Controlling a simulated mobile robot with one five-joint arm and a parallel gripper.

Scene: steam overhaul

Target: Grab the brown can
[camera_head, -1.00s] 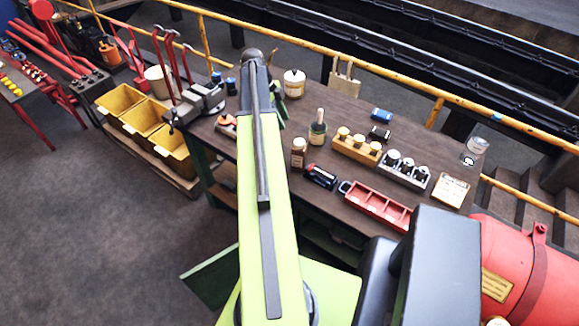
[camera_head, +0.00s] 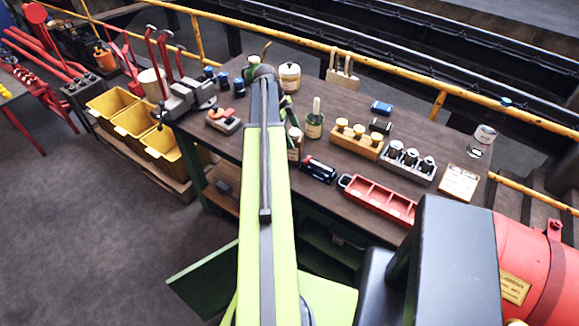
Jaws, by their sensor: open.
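The brown can (camera_head: 295,145), a small brown container with a pale label, stands upright on the workbench (camera_head: 240,150), just right of my lime-green arm. The arm hides part of its left side. My gripper (camera_head: 289,112) shows only in part, as green and dark pieces past the arm's far end, a little above and behind the can in the picture. It is open and seems empty. Its fingertips are mostly hidden, and I cannot tell how far they are from the can.
A red tray (camera_head: 378,200), a yellow rack (camera_head: 356,144) and a vise (camera_head: 187,98) are on the bench. A yellow railing (camera_head: 370,68) runs behind.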

